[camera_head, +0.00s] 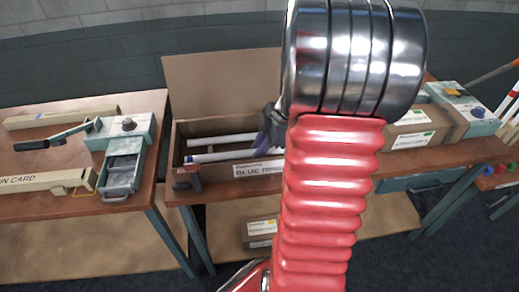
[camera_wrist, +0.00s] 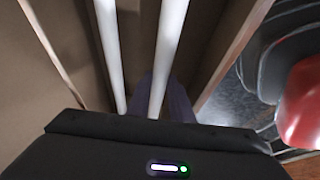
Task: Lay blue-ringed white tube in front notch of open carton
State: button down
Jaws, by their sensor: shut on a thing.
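The open carton (camera_head: 208,174) stands on the middle bench with its lid raised behind it. A white tube (camera_head: 225,155) with a blue mark near its left end lies lengthwise along the carton's front side. Another white tube (camera_head: 222,139) lies behind it, apart from it. My gripper (camera_head: 268,130) is at the carton's right part, partly hidden by my red arm. In the wrist view, my gripper (camera_wrist: 163,95) is shut on the front tube (camera_wrist: 168,45), and the rear tube (camera_wrist: 109,45) runs beside it. I cannot tell whether the held tube touches the notch; the notches are hidden.
The carton's front wall (camera_wrist: 232,55) runs close beside the held tube. A left bench holds a green-grey device (camera_head: 125,150) with a lever. Closed cartons (camera_head: 415,130) stand to the right behind my arm. Another carton (camera_head: 260,232) sits on the lower shelf.

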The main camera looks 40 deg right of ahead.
jog(key=shift+f, duration=0.5)
jog(key=c, duration=1.6)
grip_release()
jog(key=shift+f, duration=0.1)
jog(key=v, duration=1.2)
jog(key=shift+s, duration=0.1)
